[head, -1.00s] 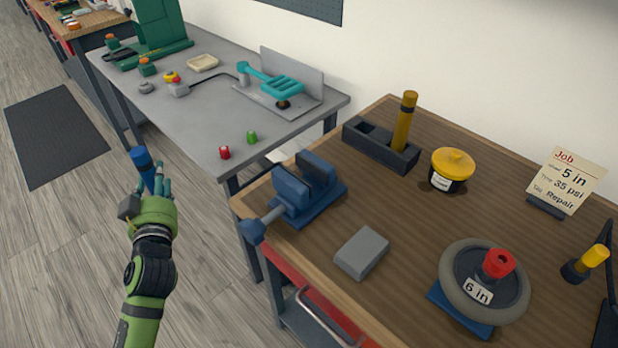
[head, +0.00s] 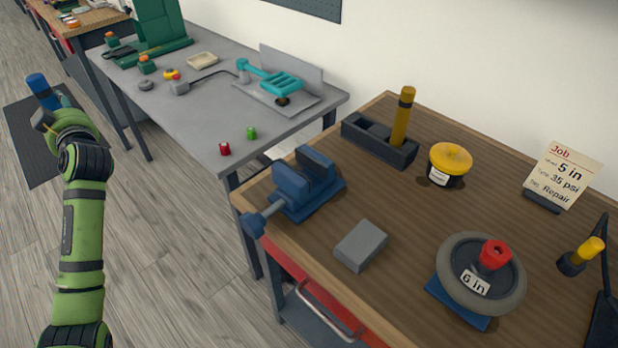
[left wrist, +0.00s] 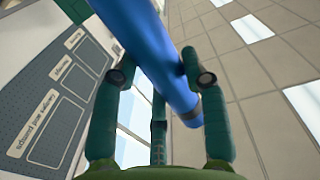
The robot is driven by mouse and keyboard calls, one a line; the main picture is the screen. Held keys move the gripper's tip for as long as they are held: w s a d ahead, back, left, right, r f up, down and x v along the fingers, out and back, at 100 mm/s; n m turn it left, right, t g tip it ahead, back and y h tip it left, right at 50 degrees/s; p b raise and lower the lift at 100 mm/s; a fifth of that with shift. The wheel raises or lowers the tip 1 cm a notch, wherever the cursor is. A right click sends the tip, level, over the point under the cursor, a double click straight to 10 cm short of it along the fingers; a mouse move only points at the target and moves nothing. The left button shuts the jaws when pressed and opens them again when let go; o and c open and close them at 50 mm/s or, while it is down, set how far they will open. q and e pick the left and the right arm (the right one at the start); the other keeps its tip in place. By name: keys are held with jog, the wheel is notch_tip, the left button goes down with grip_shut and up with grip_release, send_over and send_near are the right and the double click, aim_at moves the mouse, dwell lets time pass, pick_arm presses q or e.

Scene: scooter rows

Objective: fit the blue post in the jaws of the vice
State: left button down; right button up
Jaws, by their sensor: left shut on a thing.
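The blue post (head: 42,91) is held up at the far left of the head view, tilted, above the floor. My left gripper (head: 58,108) is shut on it. In the left wrist view the blue post (left wrist: 150,50) runs slantwise between the fingers of my left gripper (left wrist: 158,75), with a dark band near its lower end. The blue vice (head: 300,187) stands at the left edge of the wooden bench. Its jaws show a gap with nothing in it. The post is well away to the left of the vice. My right gripper is not in view.
A grey table (head: 200,110) with a teal fixture (head: 275,82) stands behind. Floor around the post is open.

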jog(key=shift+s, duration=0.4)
